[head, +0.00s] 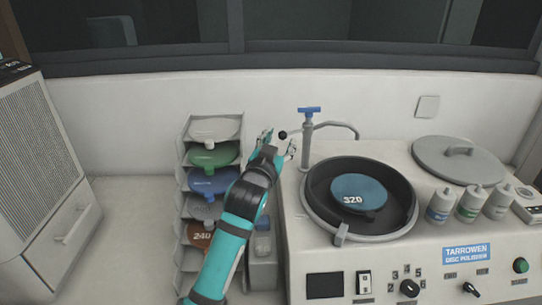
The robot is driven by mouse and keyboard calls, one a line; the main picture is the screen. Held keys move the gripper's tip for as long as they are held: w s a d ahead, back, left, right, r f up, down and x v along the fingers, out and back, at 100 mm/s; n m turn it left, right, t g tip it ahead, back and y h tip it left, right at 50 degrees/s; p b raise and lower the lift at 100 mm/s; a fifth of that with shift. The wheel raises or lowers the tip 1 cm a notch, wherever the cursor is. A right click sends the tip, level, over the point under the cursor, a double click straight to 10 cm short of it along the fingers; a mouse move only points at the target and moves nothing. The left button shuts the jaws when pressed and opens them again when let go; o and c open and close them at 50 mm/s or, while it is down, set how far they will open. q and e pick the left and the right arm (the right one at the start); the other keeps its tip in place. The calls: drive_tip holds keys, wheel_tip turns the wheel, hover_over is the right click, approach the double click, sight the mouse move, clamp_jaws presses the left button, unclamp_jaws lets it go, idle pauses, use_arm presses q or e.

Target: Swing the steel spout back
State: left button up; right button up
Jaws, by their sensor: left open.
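The steel spout (338,125) is a thin curved pipe. It runs right from an upright post (306,145) with a blue tap handle (309,110) on top, and its tip bends down behind the bowl's far rim. A small dark ball (283,134) shows just left of the post, seemingly on the spout's other end. My left gripper (279,141) is open left of the post, its fingertips on either side of the ball in the picture. I cannot tell whether they touch it. My right gripper is out of view.
The polisher's black bowl (404,200) holds a blue disc (359,193) marked 320. A grey lid (460,160) and several bottles (470,204) stand to the right. A rack (184,125) of coloured discs stands left, close beside my left arm.

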use_arm(q)
drive_tip(key=v, duration=1)
drive_tip(key=shift+a, duration=0.1)
